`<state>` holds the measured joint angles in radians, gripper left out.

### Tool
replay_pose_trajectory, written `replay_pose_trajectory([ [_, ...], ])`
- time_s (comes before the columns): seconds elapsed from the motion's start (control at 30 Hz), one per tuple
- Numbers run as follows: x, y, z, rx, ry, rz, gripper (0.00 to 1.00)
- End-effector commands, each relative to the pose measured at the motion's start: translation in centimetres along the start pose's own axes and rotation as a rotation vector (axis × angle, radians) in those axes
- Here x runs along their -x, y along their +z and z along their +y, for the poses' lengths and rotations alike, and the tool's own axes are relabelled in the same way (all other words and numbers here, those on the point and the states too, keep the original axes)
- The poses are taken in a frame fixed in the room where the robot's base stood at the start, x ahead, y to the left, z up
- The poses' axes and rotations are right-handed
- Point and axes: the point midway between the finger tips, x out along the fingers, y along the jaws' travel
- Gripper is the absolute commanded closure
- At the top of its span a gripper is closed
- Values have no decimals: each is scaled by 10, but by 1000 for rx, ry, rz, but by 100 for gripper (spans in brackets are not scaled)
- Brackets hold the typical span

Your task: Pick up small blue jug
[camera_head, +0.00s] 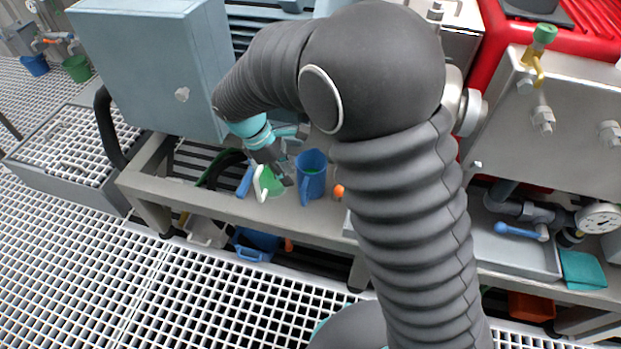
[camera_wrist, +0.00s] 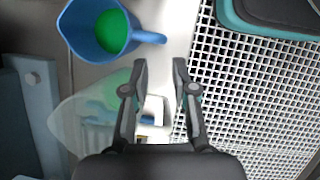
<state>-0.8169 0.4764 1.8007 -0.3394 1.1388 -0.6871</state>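A small blue jug (camera_head: 313,183) with green inside stands on the grey bench ledge. In the wrist view the blue jug (camera_wrist: 83,38) is at upper left, its handle (camera_wrist: 150,37) pointing right, beyond my fingertips. A clear jug with green inside (camera_head: 273,186) stands just left of it; its white handle (camera_head: 260,184) faces out. In the wrist view the clear jug (camera_wrist: 75,125) is left of my fingers, and its handle appears between or below them. My gripper (camera_wrist: 160,68) is open, with nothing visibly clasped. In the head view my gripper (camera_head: 284,174) is over the clear jug.
A blue-grey cabinet (camera_head: 140,60) stands behind and left of the jugs. An orange knob (camera_head: 339,191) is right of the blue jug. A blue tub (camera_head: 255,243) and a pale container (camera_head: 205,230) sit below the ledge. Open grating floor (camera_head: 90,270) lies in front.

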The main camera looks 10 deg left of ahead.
Motion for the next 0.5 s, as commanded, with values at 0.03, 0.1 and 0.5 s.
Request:
replay_pose_trajectory([
  [0.03,-11,1,-1,-1,-3,-2,73],
  [0.1,-24,1,-1,-1,-3,-2,73],
  [0.5,-66,1,-1,-3,-1,1,73],
])
